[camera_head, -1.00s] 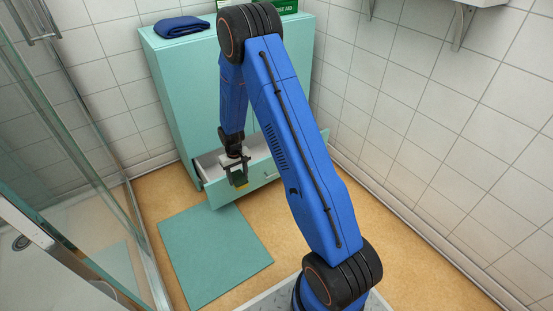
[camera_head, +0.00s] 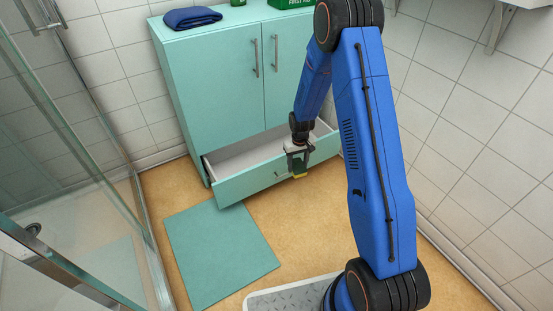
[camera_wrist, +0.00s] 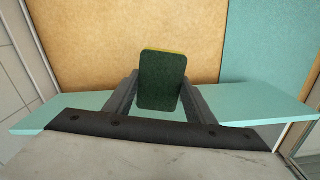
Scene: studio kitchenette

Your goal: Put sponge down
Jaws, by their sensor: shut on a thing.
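The sponge (camera_wrist: 162,82), dark green on one face with a yellow edge, is between the fingers of my gripper (camera_wrist: 160,95) in the wrist view. In the head view the sponge (camera_head: 299,167) shows small and yellow-green at the tip of my gripper (camera_head: 298,160). My gripper is shut on it and points downward at the front of the open drawer (camera_head: 240,186), toward its right half. The sponge appears apart from the floor; its exact height is hard to tell.
The teal cabinet (camera_head: 215,90) has closed upper doors. A folded dark blue towel (camera_head: 192,17) and a green first aid box (camera_head: 290,3) are on top. A teal mat (camera_head: 222,255) lies on the tan floor (camera_head: 270,225). A glass shower panel (camera_head: 80,130) stands at left.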

